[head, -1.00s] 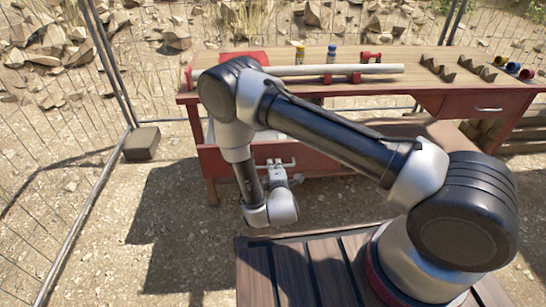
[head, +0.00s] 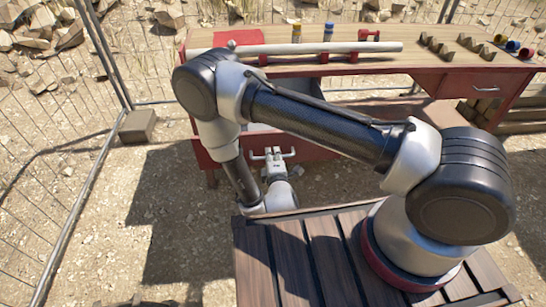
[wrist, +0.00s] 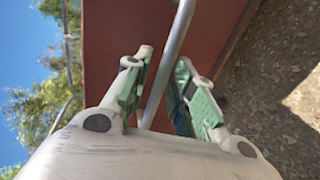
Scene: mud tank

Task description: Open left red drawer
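The left red drawer (head: 318,147) sits under the left part of the workbench. Its front stands out from the bench, and a strip of pale grey interior shows behind it; my arm hides part of it. My gripper (head: 272,156) is at the drawer's front. In the wrist view, the metal handle bar (wrist: 169,72) runs between the two green-padded fingers of my gripper (wrist: 160,85). The fingers are apart, with a visible gap between the left finger and the bar. Whether the right finger touches the bar is unclear. The red drawer front (wrist: 112,30) fills the background.
The red workbench (head: 390,65) carries a long pale pipe (head: 350,47) and small parts. Another red drawer (head: 470,84) with a handle is at right. A wire fence (head: 92,180) and a dark block (head: 137,126) stand left. My wooden deck is in front.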

